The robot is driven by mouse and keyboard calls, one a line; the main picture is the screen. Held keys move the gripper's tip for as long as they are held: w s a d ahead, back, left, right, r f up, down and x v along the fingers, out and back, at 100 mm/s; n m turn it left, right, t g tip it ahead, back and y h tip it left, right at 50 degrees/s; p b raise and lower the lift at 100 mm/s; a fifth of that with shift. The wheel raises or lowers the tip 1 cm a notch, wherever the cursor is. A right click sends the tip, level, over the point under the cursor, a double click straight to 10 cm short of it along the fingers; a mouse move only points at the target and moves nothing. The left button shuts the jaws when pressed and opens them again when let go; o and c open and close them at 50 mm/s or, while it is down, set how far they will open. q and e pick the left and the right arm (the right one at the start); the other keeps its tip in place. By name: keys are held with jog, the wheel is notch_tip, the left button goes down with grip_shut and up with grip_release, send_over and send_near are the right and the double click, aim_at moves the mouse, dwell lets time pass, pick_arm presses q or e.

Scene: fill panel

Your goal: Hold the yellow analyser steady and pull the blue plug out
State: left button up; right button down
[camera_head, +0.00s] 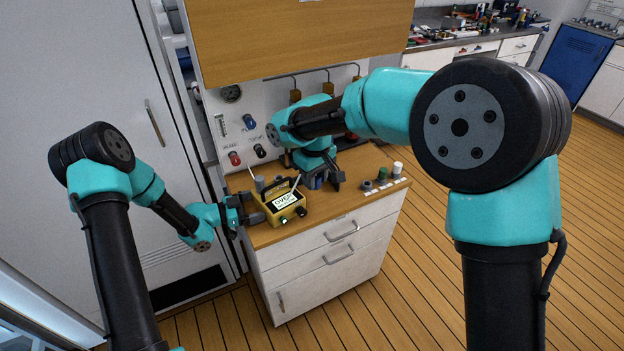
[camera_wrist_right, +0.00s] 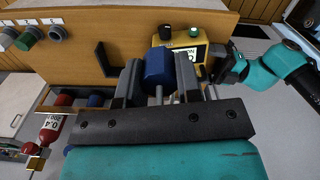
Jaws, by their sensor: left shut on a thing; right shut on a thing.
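My right gripper (camera_head: 328,180) is at the right of the analyser, low over the worktop. It is shut on the blue plug (camera_wrist_right: 158,66), which sits between its two fingers. In the head view the plug (camera_head: 315,183) shows apart from the analyser's case. Whether its far end touches anything is hidden.
Grey, green (camera_head: 382,174) and white (camera_head: 398,168) caps stand on a labelled strip at the worktop's right edge. The wall panel behind holds a gauge (camera_head: 231,93) and red (camera_head: 235,158) and dark fittings.

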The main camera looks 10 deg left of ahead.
pick_arm(q)
jog(key=shift+o, duration=1.4)
jog(key=shift+w+d+f, duration=0.1)
jog(key=shift+d, duration=0.5)
jog(key=shift+a, duration=0.15)
jog(key=shift+s+a, duration=0.4)
jog(key=shift+a, duration=0.05)
pick_arm(e)
jog(key=shift+w+d, duration=0.2)
jog(key=shift+d, duration=0.15)
pick_arm(q)
jog(key=v, duration=1.1)
jog(key=shift+a, duration=0.4)
